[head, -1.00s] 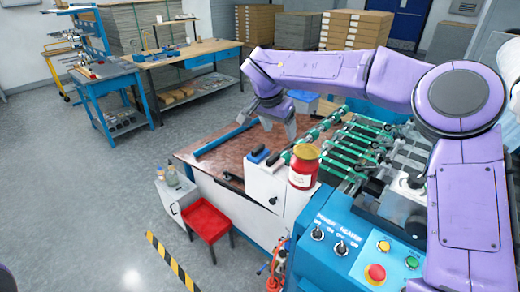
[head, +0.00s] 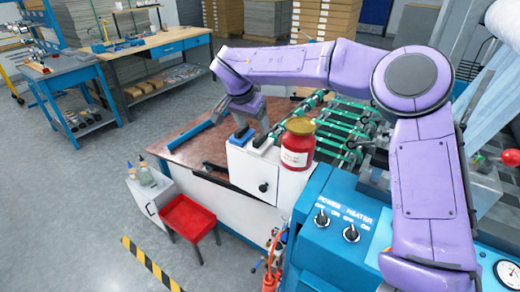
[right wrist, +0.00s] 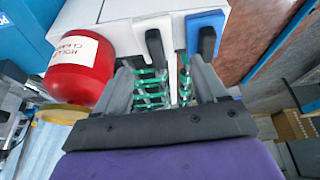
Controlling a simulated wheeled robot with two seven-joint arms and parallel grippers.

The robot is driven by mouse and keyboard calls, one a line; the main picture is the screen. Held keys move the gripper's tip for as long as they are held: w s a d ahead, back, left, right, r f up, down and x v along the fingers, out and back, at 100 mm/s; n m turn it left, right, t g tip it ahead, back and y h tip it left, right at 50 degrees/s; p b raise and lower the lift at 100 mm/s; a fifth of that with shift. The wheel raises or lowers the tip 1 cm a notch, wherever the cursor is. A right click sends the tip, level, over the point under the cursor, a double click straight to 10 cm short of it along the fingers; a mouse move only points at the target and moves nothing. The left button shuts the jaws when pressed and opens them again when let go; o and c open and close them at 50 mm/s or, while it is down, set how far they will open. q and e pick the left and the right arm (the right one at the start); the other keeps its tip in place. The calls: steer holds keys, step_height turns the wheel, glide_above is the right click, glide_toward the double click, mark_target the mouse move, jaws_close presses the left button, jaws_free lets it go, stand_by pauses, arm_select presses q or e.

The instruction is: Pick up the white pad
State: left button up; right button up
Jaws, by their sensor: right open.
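The white pad (right wrist: 155,48) has a black handle and sits on the white cabinet top beside a blue pad (right wrist: 207,42), also black-handled. In the head view the white pad (head: 263,140) shows small, just right of the blue pad (head: 241,133). My right gripper (head: 252,122) is just above and behind the two pads in the head view. In the right wrist view its spread fingers (right wrist: 162,72) point toward the pads, with the white pad between them in the picture. It is open and holds nothing. Whether the fingers touch the pad cannot be told. My left gripper is out of view.
A red canister (head: 297,145) stands close by the pads on the white cabinet (head: 283,188). Green-banded rollers (head: 340,130) lie behind it. A brown table (head: 190,150) with a blue bar is to the left. A red stool (head: 188,218) stands in front.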

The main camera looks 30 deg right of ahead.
mark_target(260, 137)
steer(key=x, duration=0.3)
steer(key=p+x, duration=0.1)
steer(key=x, duration=0.4)
steer(key=shift+s+d+f, duration=0.1)
steer(key=shift+d+f, duration=0.1)
steer(key=shift+d, duration=0.2)
steer(key=c, duration=0.8)
